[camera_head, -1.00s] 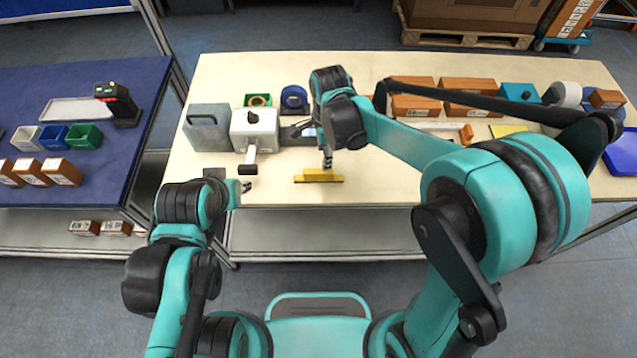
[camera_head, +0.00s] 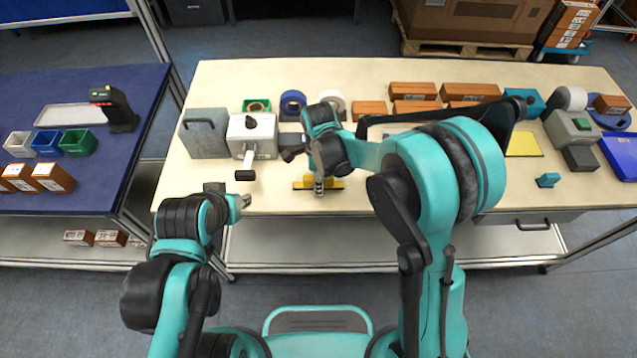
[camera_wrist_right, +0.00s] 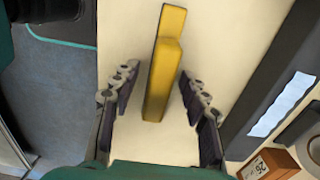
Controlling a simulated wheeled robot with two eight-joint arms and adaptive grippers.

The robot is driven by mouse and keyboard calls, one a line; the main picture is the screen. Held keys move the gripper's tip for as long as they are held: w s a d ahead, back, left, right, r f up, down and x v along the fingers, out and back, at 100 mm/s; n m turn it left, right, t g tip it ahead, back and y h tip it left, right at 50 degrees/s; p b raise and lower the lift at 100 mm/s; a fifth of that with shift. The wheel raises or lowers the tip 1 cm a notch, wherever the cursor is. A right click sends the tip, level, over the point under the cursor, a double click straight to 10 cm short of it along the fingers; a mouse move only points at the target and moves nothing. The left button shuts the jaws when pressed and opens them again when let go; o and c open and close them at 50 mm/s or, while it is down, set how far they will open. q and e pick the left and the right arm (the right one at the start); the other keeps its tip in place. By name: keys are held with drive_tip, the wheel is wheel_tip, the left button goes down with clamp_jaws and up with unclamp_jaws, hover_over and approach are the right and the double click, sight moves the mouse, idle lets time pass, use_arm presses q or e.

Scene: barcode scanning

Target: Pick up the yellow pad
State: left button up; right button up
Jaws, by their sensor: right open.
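A long yellow pad (camera_head: 335,184) with a raised step lies near the front edge of the pale table, left of centre. My right gripper (camera_head: 319,184) is directly over it, pointing down. In the right wrist view the yellow pad (camera_wrist_right: 160,80) lies between the two open fingers of the right gripper (camera_wrist_right: 159,74), with a gap on each side. A separate flat yellow square (camera_head: 523,144) lies farther right on the table. My left gripper (camera_head: 244,201) is in front of the table edge, near a white device; its fingers are too small to judge.
A white device with a lever (camera_head: 253,130) and a grey box (camera_head: 204,134) stand left of the pad. Several brown boxes (camera_head: 470,92) and tape rolls line the back. A blue table (camera_head: 100,180) with small bins is at the left.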

clamp_jaws()
drive_tip(key=shift+r, duration=0.1)
drive_tip(key=shift+r, duration=0.5)
drive_tip(key=r, duration=0.1)
drive_tip(key=r+p, duration=0.1)
drive_tip(key=d+r+p, duration=0.1)
drive_tip(key=r, duration=0.1)
drive_tip(key=shift+s, duration=0.3)
drive_tip(key=s+d+r+p, duration=0.2)
drive_tip(key=s+d+r, duration=0.3)
drive_tip(key=d, duration=0.4)
drive_tip(key=shift+s+r, duration=0.3)
drive_tip(key=shift+r, duration=0.15)
